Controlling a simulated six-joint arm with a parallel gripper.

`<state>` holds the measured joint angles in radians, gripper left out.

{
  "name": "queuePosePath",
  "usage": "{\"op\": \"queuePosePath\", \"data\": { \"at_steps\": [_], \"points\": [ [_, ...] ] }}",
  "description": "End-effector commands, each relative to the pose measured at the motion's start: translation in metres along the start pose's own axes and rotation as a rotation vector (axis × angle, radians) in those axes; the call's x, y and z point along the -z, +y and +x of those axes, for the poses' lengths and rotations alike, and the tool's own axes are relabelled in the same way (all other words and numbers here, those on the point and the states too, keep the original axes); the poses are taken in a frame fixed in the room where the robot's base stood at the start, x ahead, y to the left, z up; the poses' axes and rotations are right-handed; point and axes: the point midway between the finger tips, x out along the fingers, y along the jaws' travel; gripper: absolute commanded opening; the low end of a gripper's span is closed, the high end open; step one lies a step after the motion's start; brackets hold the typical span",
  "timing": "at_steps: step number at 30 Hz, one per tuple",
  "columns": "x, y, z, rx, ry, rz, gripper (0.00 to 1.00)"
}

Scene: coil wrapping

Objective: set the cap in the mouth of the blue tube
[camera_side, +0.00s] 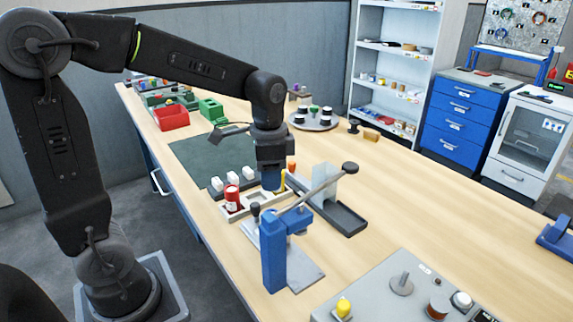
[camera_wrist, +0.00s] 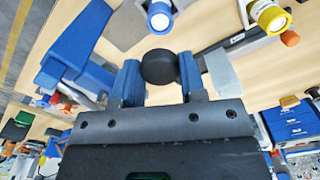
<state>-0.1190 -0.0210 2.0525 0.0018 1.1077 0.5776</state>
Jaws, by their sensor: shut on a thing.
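My gripper (camera_side: 271,180) points down over the rack of tubes in the side view. In the wrist view its two blue fingers (camera_wrist: 159,80) are shut on a black round cap (camera_wrist: 158,66), one finger on each side. The cap is hidden in the side view. A blue tube (camera_wrist: 160,20) with a pale round end shows beyond the cap in the wrist view, apart from it. In the side view I cannot tell the blue tube from my blue fingers.
A blue lever press (camera_side: 273,255) stands close in front, its arm ending in a black knob (camera_side: 350,168). A red tube (camera_side: 232,198) and a yellow tube (camera_side: 282,182) are beside the gripper. A black tray (camera_side: 345,218) lies to the right.

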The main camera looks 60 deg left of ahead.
Motion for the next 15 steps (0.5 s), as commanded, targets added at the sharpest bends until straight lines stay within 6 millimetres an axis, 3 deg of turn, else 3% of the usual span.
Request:
{"op": "queuePosePath", "data": {
  "at_steps": [15],
  "points": [
    [-0.0004, 0.0, 0.009, -0.002, -0.002, -0.001, 0.16]
  ]
}}
